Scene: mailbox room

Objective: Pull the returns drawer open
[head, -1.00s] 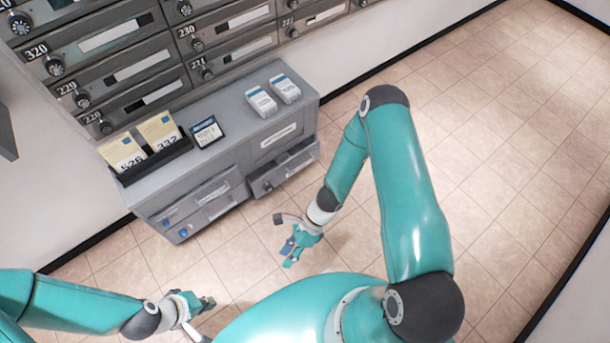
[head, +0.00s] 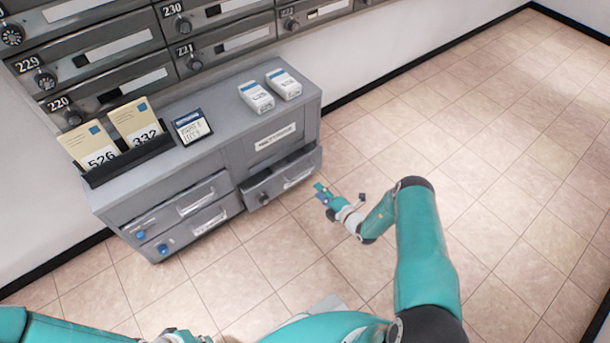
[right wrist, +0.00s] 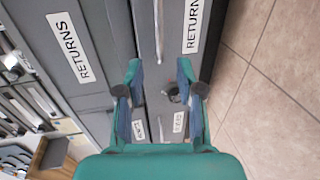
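The returns drawer (head: 282,181) is at the lower right of the grey cabinet. Its front stands a little proud of the cabinet, with a dark gap along its top. In the right wrist view its front (right wrist: 205,45) carries a RETURNS label. My right gripper (head: 322,192) is just right of the drawer front, apart from it in the head view. The right wrist view shows that gripper (right wrist: 160,73) open and empty, with its fingers pointing at the cabinet front. My left gripper (head: 185,337) is only partly in view at the bottom edge; its fingers are unclear.
The grey cabinet (head: 225,110) carries a card holder (head: 125,158), a dark framed sign (head: 191,126) and two white boxes (head: 270,90). Two blue-marked drawers (head: 185,215) are on its left. Numbered mailboxes line the wall above. The tiled floor in front and right is clear.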

